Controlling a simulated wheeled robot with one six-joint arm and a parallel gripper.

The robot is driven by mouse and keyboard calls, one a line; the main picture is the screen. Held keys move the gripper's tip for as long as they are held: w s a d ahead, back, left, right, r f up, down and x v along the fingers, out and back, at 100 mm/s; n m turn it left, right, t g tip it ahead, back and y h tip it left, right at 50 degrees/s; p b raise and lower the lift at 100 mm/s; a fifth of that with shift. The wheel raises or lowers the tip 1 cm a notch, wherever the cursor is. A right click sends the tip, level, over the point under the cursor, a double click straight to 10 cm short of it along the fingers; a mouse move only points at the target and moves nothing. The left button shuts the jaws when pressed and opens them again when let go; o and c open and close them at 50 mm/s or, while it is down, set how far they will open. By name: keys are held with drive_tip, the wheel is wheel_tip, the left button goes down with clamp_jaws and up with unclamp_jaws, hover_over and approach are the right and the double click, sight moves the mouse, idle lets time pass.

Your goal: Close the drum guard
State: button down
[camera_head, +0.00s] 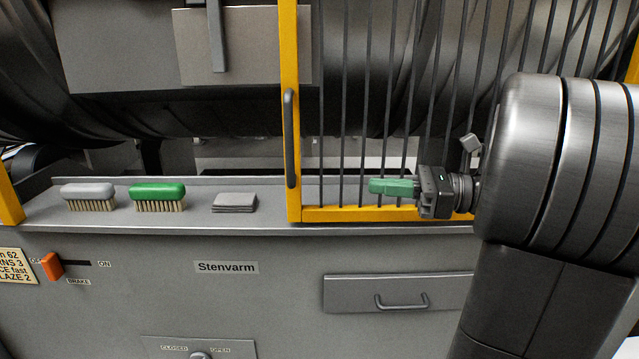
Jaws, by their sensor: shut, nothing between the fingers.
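The drum guard (289,110) is a yellow frame with dark vertical bars, covering the right part of the drum. A dark upright handle (290,138) is on its left post. The left part of the drum (120,110) is uncovered, up to a yellow post (8,200) at the far left edge. My gripper (372,186) has green fingers, shut and empty, pointing left. It is in front of the guard's lower bars, to the right of the handle and apart from it.
A grey brush (88,190), a green brush (157,190) and a folded grey cloth (234,202) lie on the ledge (190,215) left of the guard. Below are an orange brake lever (52,265), a drawer (350,293) and a knob (200,355).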

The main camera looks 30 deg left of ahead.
sight(295, 180)
drive_tip(key=p+x, duration=0.1)
drive_tip(key=x, duration=1.1)
drive_tip(key=shift+s+a, duration=0.15)
drive_tip(key=shift+a, duration=0.15)
